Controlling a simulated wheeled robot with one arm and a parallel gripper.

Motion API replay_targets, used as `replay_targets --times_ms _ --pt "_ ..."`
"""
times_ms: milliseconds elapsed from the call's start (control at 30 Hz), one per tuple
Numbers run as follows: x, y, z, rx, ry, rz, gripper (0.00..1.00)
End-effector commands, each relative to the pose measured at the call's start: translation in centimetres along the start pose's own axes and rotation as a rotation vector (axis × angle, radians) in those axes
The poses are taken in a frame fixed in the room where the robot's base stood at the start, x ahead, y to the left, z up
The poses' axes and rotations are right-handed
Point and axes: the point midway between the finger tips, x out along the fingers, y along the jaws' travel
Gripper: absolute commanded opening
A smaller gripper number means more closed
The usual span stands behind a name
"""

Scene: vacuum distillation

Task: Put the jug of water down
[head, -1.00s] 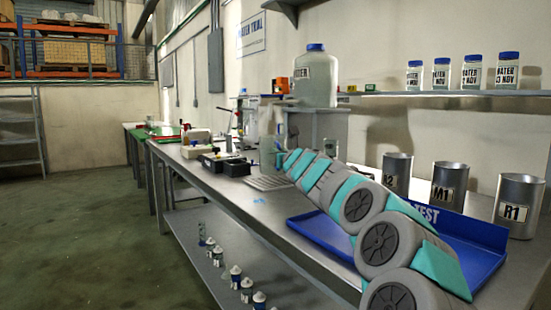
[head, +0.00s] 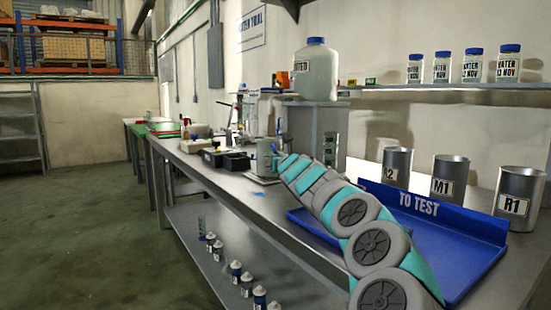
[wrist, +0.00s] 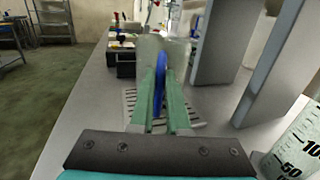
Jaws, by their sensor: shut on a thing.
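The jug of water (head: 266,158) is pale and translucent, and in the head view it stands upright at the end of my arm. In the wrist view the jug (wrist: 158,46) is just beyond the fingertips, with its blue handle (wrist: 161,72) between them. My gripper (wrist: 161,92) is shut on this handle. The jug is over or beside a slotted metal grid (wrist: 130,106) on the steel bench (head: 225,182). I cannot tell whether its base touches the bench or grid. The fingers hide part of the jug.
A large capped water container (head: 317,73) stands on a grey stand (head: 311,120) right of the jug. A graduated vessel (wrist: 295,150) is at the wrist view's lower right. Black boxes (head: 236,163) stand beyond. A blue "TO TEST" tray (head: 415,205) and metal pots (head: 450,180) are nearer.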

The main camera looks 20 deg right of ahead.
Motion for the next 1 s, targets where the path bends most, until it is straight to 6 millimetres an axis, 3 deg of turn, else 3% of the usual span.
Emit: replay_targets --times_ms 300,333,600,1000 --pt "-0.02 0.05 -0.35 -0.002 0.0 0.0 0.0" --pt "-0.02 0.08 -0.31 -0.002 0.0 0.001 0.15" --pt "-0.02 0.06 -0.2 -0.001 0.0 0.001 0.44" --pt "0.02 0.03 0.28 0.002 0.001 0.0 0.44"
